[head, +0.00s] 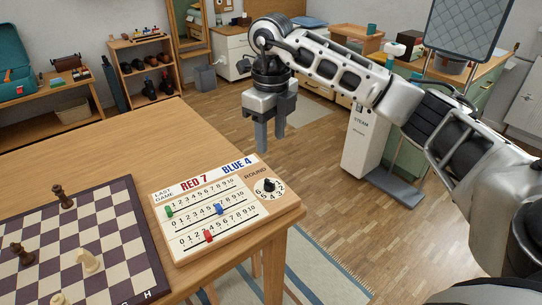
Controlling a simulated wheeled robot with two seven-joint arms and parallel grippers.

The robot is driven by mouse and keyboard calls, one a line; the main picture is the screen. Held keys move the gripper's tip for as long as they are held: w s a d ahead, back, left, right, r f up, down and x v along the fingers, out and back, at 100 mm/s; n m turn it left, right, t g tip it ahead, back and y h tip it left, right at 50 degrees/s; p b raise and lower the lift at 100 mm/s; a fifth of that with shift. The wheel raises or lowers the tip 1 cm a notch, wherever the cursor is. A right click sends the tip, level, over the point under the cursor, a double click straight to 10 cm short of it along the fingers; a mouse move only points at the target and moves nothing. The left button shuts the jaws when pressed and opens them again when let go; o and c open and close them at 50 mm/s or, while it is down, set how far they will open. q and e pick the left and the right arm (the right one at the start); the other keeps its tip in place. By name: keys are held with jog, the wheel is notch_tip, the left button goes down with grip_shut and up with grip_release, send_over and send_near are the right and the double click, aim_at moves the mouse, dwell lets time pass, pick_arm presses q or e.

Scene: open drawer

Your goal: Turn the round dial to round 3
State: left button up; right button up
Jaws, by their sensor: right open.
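The scoreboard (208,236) lies flat near the right corner of the wooden table. Its round dial (279,189) is a white disc with numbers around a black knob (270,184), at the board's right end under the word ROUND. The number that the knob points to is too small to tell. My right gripper (266,144) is open and empty, pointing down. In the picture its fingers sit just above the dial, apart from it. My left gripper is out of view.
A chessboard (107,236) with several pieces fills the table's left part. Green, blue and red sliders sit in the scoreboard's rows. The table's right edge is close to the dial. The wooden table (150,140) is bare behind the scoreboard.

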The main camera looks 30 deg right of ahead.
notch_tip(320, 180, up, 4)
dwell(0.6)
